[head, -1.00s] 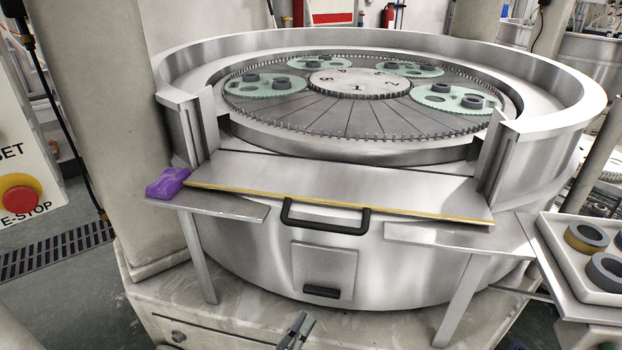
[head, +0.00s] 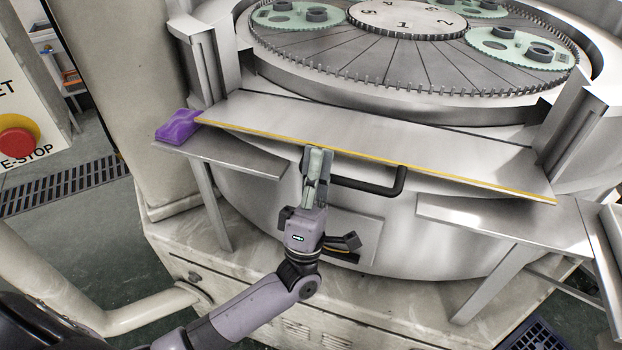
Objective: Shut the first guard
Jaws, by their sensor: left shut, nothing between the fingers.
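The guard (head: 380,145) is a flat metal panel with a yellow front edge, folded down at the front opening of the round lapping machine. Its black bar handle (head: 385,190) hangs under the yellow edge. My left gripper (head: 318,158) is shut and empty, its fingertips just below the yellow edge at the left end of the handle. It covers that end of the handle, and I cannot tell whether it touches it. My right gripper is out of view.
A right shelf (head: 500,220) juts out below the guard's right end. A control box with a red E-stop button (head: 17,140) stands at far left.

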